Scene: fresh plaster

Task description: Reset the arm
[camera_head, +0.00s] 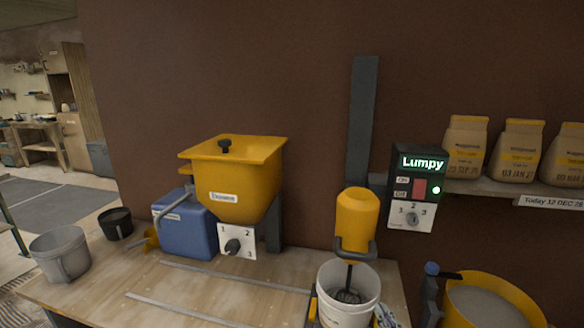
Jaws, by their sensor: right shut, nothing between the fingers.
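My right gripper (385,316) shows only in part at the bottom edge, just right of a white bucket (329,317). It is small and cut off by the frame; it is shut, with nothing seen in it. I cannot tell whether it touches the bucket. My left gripper is not in view.
A yellow mixer (357,216) hangs over the bucket, its whisk inside. A control box (415,188) reads "Lumpy". A yellow hopper (236,182), blue box (187,230) and grey bucket (60,254) stand left. A yellow tub (530,303) is right. The bench's front middle is clear.

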